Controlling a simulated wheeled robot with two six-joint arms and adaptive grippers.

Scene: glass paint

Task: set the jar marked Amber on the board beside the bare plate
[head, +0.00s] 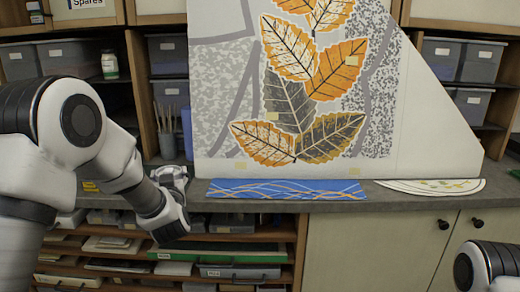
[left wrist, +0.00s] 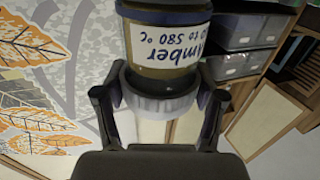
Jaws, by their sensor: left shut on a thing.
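The jar marked Amber (left wrist: 165,45) shows in the left wrist view, amber-brown with a white label that reads upside down. My left gripper (left wrist: 158,105) is shut on it at its pale ribbed lid (left wrist: 160,92). In the head view my left gripper (head: 172,178) is by the counter's edge, left of the large leaf panel; I cannot make out the jar there. A blue board with wavy lines (head: 285,190) lies on the counter, with a white half-round plate (head: 430,187) to its right. I cannot tell which plate is the bare one. My right gripper is out of view.
A large white panel with orange and grey leaves (head: 300,90) stands upright at the back of the counter (head: 345,201). Shelves with grey bins (head: 65,55), a small jar (head: 110,65) and brushes (head: 167,125) are behind. Cabinets and drawers are below.

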